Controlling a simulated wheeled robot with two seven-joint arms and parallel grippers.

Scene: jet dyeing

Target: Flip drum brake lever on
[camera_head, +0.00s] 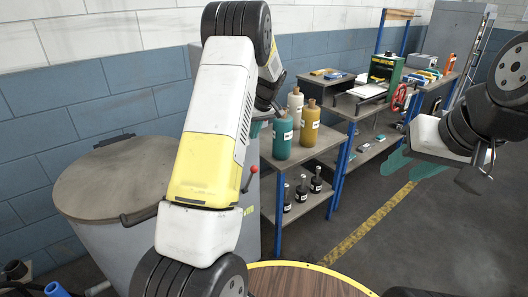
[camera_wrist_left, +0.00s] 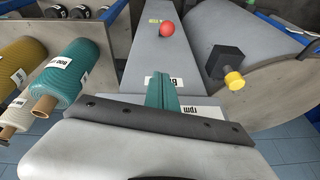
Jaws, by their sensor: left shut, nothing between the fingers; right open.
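The lever with a red ball knob (camera_head: 254,169) stands up on the side of the grey machine, just right of my left arm in the head view. In the left wrist view the red knob (camera_wrist_left: 166,29) is above my left gripper (camera_wrist_left: 163,90), over the grey panel, and its stem hardly shows. The teal fingers are together, empty, and apart from the knob. In the head view my left arm mostly hides that gripper. My right gripper (camera_head: 411,164) is open and empty at the right, far from the lever.
A round lidded drum (camera_head: 120,175) stands left of my arm. A shelf (camera_head: 322,142) with yarn cones and dark bottles is behind the lever. In the left wrist view, a black block with a yellow knob (camera_wrist_left: 234,80) sits right of the fingers. Open floor lies at right.

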